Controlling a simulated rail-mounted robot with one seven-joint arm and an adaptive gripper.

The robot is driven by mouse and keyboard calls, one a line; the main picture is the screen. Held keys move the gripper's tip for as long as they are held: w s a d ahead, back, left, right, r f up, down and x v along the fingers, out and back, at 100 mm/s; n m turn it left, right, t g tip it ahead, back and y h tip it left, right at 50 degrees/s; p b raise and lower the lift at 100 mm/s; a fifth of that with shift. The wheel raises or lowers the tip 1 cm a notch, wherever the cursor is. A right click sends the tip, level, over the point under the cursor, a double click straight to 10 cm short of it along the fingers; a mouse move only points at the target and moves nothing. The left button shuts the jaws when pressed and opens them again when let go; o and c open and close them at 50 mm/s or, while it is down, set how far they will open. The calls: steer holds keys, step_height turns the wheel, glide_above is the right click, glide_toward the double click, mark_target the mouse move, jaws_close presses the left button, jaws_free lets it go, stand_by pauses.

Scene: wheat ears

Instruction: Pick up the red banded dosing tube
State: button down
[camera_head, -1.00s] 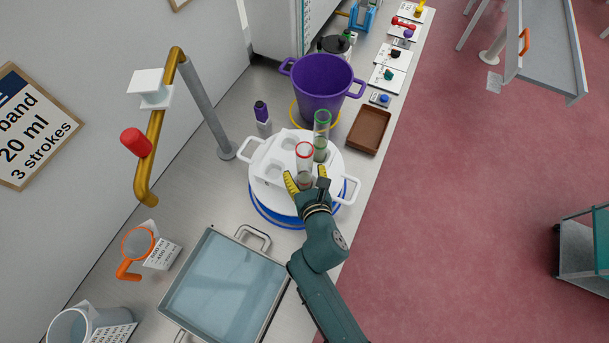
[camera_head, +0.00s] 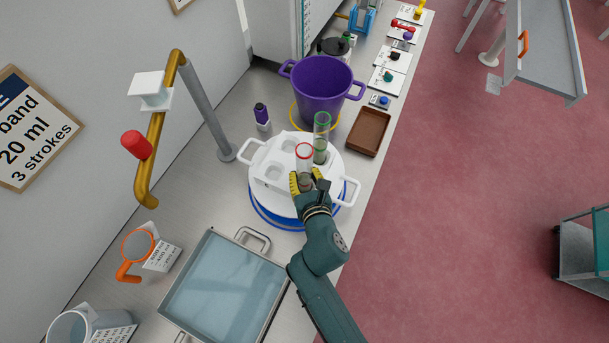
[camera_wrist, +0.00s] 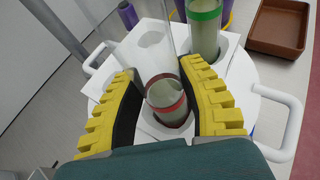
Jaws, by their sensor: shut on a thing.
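The red banded dosing tube (camera_head: 304,154) is a clear tube with a red ring, standing in a white holder (camera_head: 268,174) on a white two-handled lid or tray. My gripper (camera_head: 307,184) has its yellow ribbed fingers on either side of the tube, shut on it. In the wrist view the tube (camera_wrist: 166,92) is between the dark inner pads of my gripper (camera_wrist: 164,100), and its lower part sits at an opening in the holder. A green banded tube (camera_head: 321,137) stands just behind, apart from my fingers.
A purple pot (camera_head: 322,86) stands behind the holder. A brown tray (camera_head: 368,131) is to the right. A metal basin of water (camera_head: 226,288) is at the front left. A gold tap (camera_head: 152,130) with a red knob rises at left.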

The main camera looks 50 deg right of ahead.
mark_target(306, 163)
steer(key=shift+r+p, duration=1)
steer(key=shift+r, duration=3.9)
